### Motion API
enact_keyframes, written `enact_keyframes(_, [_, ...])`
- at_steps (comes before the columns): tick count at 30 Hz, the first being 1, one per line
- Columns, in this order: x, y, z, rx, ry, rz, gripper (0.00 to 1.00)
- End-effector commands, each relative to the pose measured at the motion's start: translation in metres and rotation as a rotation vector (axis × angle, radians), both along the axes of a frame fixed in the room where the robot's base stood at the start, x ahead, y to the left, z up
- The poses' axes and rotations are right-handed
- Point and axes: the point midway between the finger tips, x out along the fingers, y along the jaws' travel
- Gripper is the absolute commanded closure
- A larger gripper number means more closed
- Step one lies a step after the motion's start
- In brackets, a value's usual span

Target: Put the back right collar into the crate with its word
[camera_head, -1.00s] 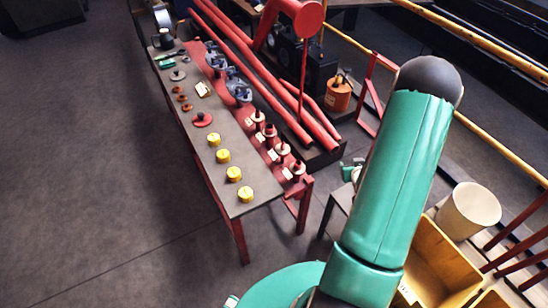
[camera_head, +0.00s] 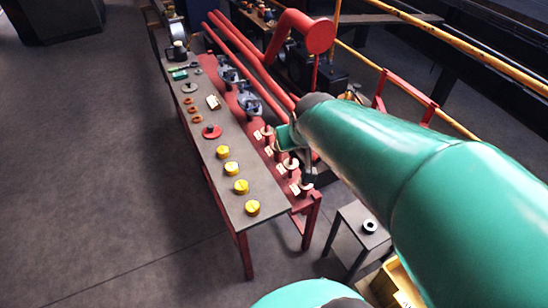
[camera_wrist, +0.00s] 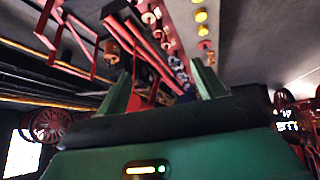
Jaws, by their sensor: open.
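Several pale collars with dark posts and white tags stand in a row along the red strip at the bench's right side, one of them at the near end (camera_head: 304,187). The tag words are too small to read, and I cannot tell which collar is the back right one. My gripper (camera_wrist: 160,88) is open and empty in the wrist view, its two green fingers apart. In the head view my gripper (camera_head: 293,140) is over or beside the collar row, partly hidden by my arm. A yellow crate (camera_head: 396,288) shows at the bottom, mostly hidden by my arm; its word is not readable.
The grey bench (camera_head: 228,190) carries several yellow caps (camera_head: 240,186), a red disc (camera_head: 211,132) and small orange rings. Red pipes (camera_head: 250,62) run behind it. A grey stool (camera_head: 357,236) with a dark ring (camera_head: 370,226) stands right. Open floor lies left.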

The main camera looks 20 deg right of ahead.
Motion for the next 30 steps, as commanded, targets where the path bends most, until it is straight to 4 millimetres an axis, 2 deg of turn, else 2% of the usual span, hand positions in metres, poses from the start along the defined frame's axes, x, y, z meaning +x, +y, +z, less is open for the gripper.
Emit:
enact_keyframes(1, [-0.015, 0.017, 0.013, 0.013, 0.003, 0.023, 0.31])
enact_keyframes(3, [-0.037, 0.038, 0.025, 0.036, 0.024, 0.048, 0.31])
enact_keyframes(6, [-0.069, 0.062, 0.036, 0.065, 0.056, 0.084, 0.31])
enact_keyframes(9, [-0.094, 0.077, 0.042, 0.088, 0.082, 0.112, 0.31])
enact_keyframes(13, [-0.11, 0.086, 0.045, 0.101, 0.102, 0.128, 0.27])
enact_keyframes(19, [-0.111, 0.086, 0.045, 0.104, 0.107, 0.129, 0.27])
enact_keyframes(23, [-0.104, 0.084, 0.042, 0.13, 0.122, 0.111, 0.27])
enact_keyframes(26, [-0.089, 0.078, 0.035, 0.184, 0.153, 0.073, 0.27])
enact_keyframes(30, [-0.059, 0.061, 0.019, 0.292, 0.203, -0.019, 0.27])
